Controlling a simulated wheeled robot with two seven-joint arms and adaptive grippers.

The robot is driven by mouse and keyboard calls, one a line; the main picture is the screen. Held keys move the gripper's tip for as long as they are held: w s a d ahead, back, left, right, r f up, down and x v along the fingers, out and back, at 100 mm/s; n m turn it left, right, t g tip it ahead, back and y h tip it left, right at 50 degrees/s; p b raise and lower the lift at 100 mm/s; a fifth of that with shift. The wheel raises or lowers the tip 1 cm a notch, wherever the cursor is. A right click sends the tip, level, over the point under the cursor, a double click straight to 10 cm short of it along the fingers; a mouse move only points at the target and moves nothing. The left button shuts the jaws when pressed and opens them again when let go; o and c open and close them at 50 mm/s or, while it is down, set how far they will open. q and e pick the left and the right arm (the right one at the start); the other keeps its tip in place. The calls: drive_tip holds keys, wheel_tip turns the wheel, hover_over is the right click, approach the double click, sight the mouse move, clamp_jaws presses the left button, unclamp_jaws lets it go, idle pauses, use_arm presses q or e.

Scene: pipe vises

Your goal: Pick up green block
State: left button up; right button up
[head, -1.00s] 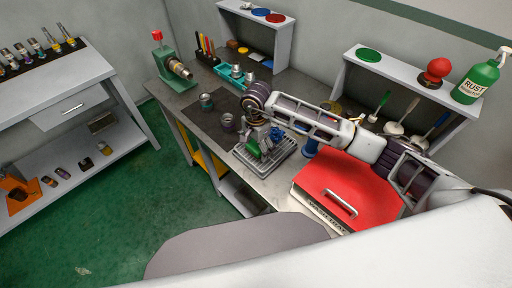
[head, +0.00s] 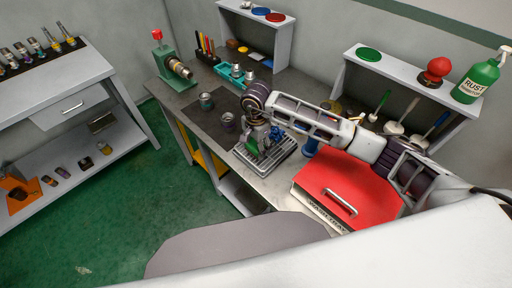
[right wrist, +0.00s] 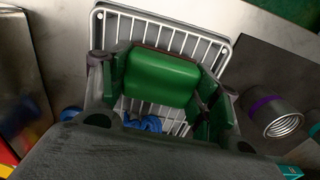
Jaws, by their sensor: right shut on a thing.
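The green block (right wrist: 162,77) is a rounded green piece between the fingers of my right gripper (right wrist: 160,90) in the right wrist view. The right gripper is shut on it, over the wire rack (right wrist: 185,40). In the head view the right gripper (head: 257,148) points down at the rack (head: 277,157), and its fingers mostly hide the block. I cannot tell whether the block still touches the rack. My left gripper is not in view.
A crumpled blue thing (right wrist: 145,122) lies in the rack below the block. A red-lidded box (head: 350,185) is to the right. A green vise (head: 172,70) stands at the bench's far end.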

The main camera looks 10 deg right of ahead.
drive_tip(key=shift+r, duration=0.15)
drive_tip(key=shift+r+b, duration=0.85)
drive_tip(key=shift+r, duration=4.05)
drive_tip(key=o, duration=0.3)
drive_tip(key=shift+c, duration=0.8)
drive_tip(key=shift+s, duration=0.1)
